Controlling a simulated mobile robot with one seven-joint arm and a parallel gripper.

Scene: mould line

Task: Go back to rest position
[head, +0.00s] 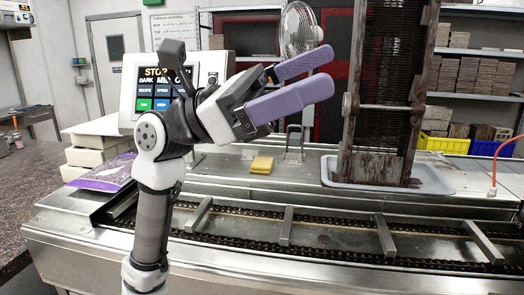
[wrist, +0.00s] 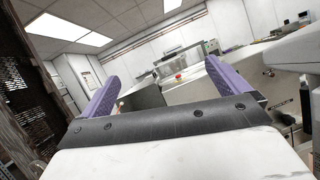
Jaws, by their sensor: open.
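My gripper (head: 322,76) is raised above the conveyor line in the head view, with its two purple fingers apart and nothing between them. The fingers point up and to the right. In the wrist view my gripper (wrist: 165,85) shows both purple fingers spread at left and right, with the room tilted behind them. My arm stands upright at the left of the head view and bends at the elbow. It hides part of the control panel.
A control panel (head: 140,83) stands behind my arm. A chain conveyor (head: 330,232) crosses the front. A yellow sponge (head: 262,165) lies on the steel top. A tall dark rack (head: 385,115) stands in a white tray (head: 440,180) at right. A fan (head: 300,28) is behind my gripper.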

